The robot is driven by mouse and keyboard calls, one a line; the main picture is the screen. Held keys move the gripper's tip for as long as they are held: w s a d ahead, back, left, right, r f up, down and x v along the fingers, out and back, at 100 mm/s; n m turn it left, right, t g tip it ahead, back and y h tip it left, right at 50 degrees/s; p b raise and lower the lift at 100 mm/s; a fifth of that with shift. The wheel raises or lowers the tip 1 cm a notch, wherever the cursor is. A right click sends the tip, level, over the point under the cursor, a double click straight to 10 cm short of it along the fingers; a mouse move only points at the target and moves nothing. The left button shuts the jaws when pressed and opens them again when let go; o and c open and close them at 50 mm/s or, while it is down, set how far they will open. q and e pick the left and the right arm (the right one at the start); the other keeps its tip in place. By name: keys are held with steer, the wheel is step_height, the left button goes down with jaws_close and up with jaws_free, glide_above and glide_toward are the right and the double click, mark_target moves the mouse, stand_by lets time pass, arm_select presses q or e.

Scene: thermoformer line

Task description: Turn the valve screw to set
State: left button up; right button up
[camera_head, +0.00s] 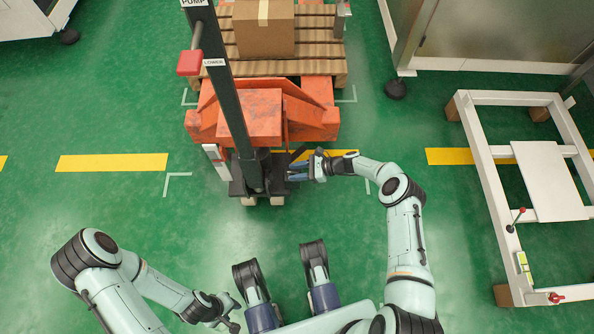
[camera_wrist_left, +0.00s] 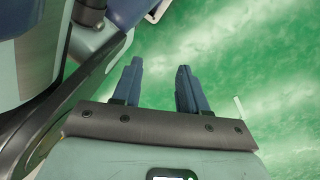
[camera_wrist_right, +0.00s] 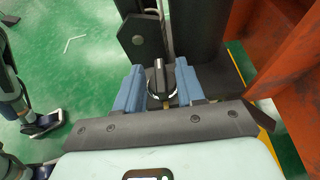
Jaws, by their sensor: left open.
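The valve screw (camera_wrist_right: 159,82) shows in the right wrist view as a black knob with a raised grip bar and a pale ring round its base. It sits at the foot of the pallet truck's dark mast. My right gripper (camera_head: 294,171) reaches the mast foot from the right. In the right wrist view its blue fingers (camera_wrist_right: 160,84) stand on either side of the knob; whether they touch it I cannot tell. In the head view the knob is hidden. My left gripper (camera_head: 232,313) is open and empty over bare floor; its fingers also show in the left wrist view (camera_wrist_left: 160,85).
The orange pallet truck (camera_head: 250,115) has a mast (camera_head: 228,90) and a red knob (camera_head: 189,63). A carton (camera_head: 262,32) stands on a wooden pallet (camera_head: 325,48) behind. A white frame (camera_head: 488,165) stands at right.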

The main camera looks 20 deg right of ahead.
steer(key=shift+d, duration=0.1)
arm_select(q)
steer(key=shift+t, duration=0.7)
steer(key=w, duration=0.1)
steer(key=w+r+p, duration=0.2)
steer(key=w, duration=0.1)
steer(key=shift+d, duration=0.25)
arm_select(e)
steer(key=v, duration=1.3)
